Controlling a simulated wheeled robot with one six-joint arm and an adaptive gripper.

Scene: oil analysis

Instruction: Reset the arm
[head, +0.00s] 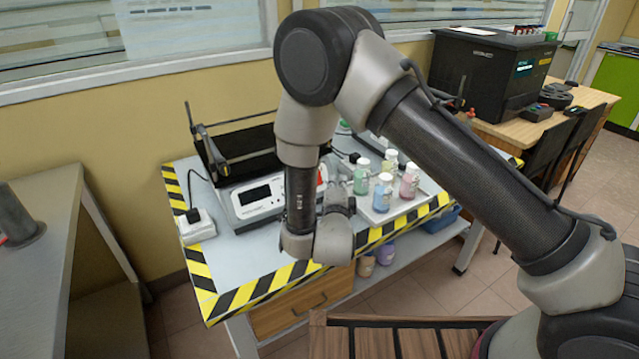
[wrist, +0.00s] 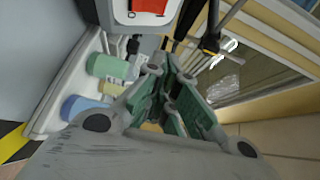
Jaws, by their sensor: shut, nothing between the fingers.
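My arm reaches across the head view from the lower right, bends at the top and hangs down over the striped table (head: 230,255). My gripper shows in the wrist view (wrist: 168,78), with green inner pads on its fingers. It is shut with nothing in it. In the head view my wrist is beside the tray of bottles, and my arm hides most of the gripper.
A white tray (head: 368,214) holds several bottles, including a green one (head: 361,180), a blue one (head: 382,194) and a pink one (head: 408,184). A device with a display (head: 256,196) stands left of my arm. A black box (head: 485,70) stands on the wooden desk behind.

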